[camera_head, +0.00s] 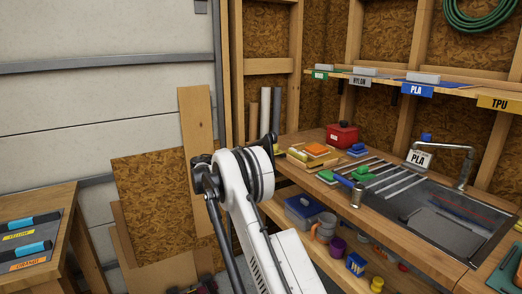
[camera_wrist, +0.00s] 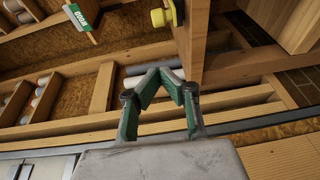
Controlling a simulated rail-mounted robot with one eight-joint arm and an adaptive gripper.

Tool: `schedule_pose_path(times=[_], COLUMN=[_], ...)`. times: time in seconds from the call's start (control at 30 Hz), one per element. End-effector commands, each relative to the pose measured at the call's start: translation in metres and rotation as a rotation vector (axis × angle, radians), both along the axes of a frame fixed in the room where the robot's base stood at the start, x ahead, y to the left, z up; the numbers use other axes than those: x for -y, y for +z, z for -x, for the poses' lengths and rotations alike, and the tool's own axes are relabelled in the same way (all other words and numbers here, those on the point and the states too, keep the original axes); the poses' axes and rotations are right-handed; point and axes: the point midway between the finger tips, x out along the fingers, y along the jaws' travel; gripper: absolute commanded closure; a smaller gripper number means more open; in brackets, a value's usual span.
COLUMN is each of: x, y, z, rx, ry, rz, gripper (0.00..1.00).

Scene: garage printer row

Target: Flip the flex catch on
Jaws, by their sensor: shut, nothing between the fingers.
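My gripper (camera_wrist: 165,74) shows in the wrist view with its green-padded fingers drawn together at the tips and nothing between them. A small yellow knob-like piece (camera_wrist: 158,17) is fixed by a wooden post, beyond my fingertips and near the top edge of that view. I cannot tell whether this is the flex catch, nor which way it is set. My fingers look apart from it. In the head view my own white arm rises at the centre, and the gripper cannot be made out there. No part labelled as the flex catch is readable in either view.
A wooden bench (camera_head: 420,238) with a sink-like dark tray (camera_head: 445,215) and tap (camera_head: 462,165) lies to the right. A labelled shelf (camera_head: 455,92) runs above it. A red box (camera_head: 342,135) stands on the bench. A low table (camera_head: 60,200) is at left.

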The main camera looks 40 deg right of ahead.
Motion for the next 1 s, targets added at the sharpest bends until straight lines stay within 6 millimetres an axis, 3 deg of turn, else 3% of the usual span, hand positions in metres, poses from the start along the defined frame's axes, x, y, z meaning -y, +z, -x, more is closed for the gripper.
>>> schedule_pose_path(times=[0.17, 0.6, 0.8, 1.0], x=[0.02, 0.1, 0.12, 0.128], y=[-0.002, -0.005, -0.005, -0.006], z=[-0.003, -0.018, -0.001, 0.004], rx=[0.0, 0.0, 0.0, 0.0], ry=[-0.002, -0.002, -0.001, 0.0], rz=[0.0, 0.0, -0.001, -0.001], gripper=[1.0, 1.0, 1.0, 1.0])
